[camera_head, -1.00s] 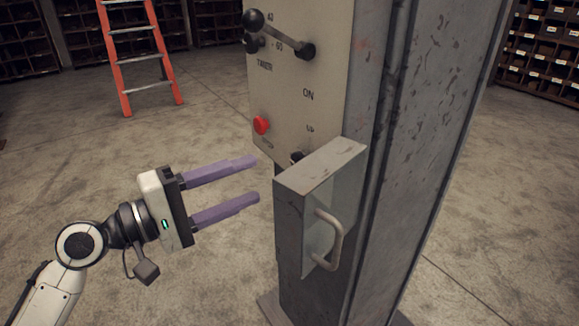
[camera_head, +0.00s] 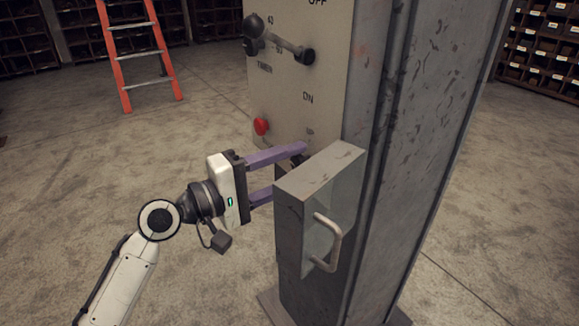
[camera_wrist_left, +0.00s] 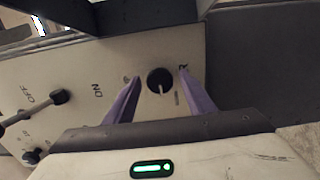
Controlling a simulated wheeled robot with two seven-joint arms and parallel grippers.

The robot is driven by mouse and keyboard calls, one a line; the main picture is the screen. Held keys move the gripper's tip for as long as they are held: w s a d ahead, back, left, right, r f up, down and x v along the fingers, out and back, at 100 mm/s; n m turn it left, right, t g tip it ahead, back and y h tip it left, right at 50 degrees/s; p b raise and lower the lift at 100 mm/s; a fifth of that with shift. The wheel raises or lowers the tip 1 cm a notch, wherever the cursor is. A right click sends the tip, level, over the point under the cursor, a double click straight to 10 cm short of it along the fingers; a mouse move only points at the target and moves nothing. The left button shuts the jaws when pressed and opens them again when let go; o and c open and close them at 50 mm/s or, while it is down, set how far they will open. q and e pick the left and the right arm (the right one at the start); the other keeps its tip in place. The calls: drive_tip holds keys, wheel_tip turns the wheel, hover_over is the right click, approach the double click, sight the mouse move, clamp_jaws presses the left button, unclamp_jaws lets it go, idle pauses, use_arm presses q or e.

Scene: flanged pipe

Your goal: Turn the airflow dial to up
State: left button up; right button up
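The airflow dial is a round black knob with a pale pointer line, on the beige panel; it shows in the left wrist view (camera_wrist_left: 160,81). In the head view only a dark bit of it (camera_head: 299,158) shows, behind the open grey door. My left gripper (camera_head: 289,171) is open at the panel's lower part. In the left wrist view its two purple fingers (camera_wrist_left: 157,85) stand on either side of the dial, with gaps visible; I cannot tell whether either finger touches it. My right gripper is not in view.
The open grey door (camera_head: 289,232) with a handle (camera_head: 328,243) stands close beside my left gripper. A red button (camera_head: 261,126) and a black lever (camera_head: 280,40) are on the panel (camera_head: 290,90). An orange ladder (camera_head: 140,55) stands behind on open floor.

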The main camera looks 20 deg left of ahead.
use_arm(q)
drive_tip(key=c, duration=0.9)
